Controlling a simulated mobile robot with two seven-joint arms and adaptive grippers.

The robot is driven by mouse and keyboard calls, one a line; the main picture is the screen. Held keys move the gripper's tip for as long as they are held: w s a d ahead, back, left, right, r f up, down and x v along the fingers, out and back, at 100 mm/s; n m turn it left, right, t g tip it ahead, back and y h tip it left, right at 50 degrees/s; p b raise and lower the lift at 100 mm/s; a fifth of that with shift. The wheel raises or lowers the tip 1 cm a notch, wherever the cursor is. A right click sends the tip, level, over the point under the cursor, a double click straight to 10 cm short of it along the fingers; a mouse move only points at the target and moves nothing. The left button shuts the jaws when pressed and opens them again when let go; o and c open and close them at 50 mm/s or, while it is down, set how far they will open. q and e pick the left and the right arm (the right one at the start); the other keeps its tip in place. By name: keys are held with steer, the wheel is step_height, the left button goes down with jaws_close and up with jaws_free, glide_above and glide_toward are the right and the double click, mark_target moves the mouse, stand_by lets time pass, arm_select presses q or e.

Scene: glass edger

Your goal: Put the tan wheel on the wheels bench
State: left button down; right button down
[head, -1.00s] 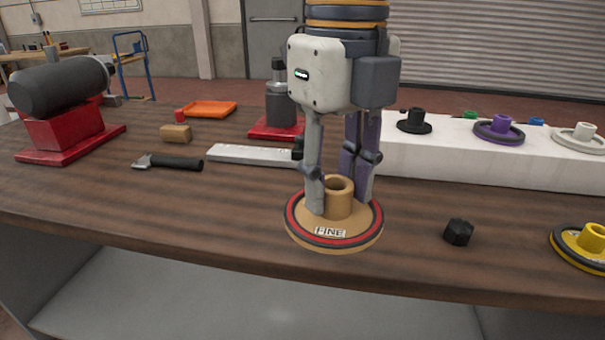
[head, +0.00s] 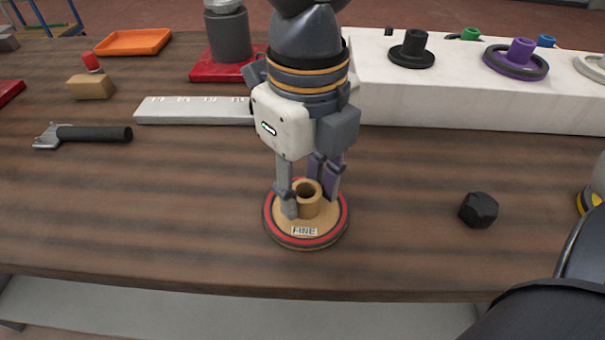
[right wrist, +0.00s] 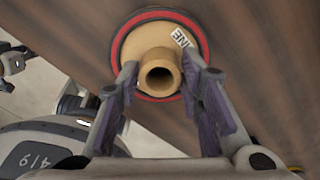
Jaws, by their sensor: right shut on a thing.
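The tan wheel (head: 274,230), with a red-and-black rim, a raised hollow hub and a "FINE" label, is flat at the front of the brown wooden bench top (head: 150,225). My right gripper (head: 307,200) points down from above and is shut on the wheel's hub. In the right wrist view the tan wheel (right wrist: 143,40) shows with the two fingers of my right gripper (right wrist: 160,85) on either side of the hub. I cannot tell whether the wheel touches the wood.
A white raised block (head: 450,100) at the back right carries black (head: 412,52), purple (head: 515,62) and other wheels. A black knob (head: 479,210) lies right of the tan wheel. The front-left wood is clear.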

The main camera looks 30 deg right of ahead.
steer(key=c, duration=1.1)
jaws_free()
step_height(320, 180, up, 12)
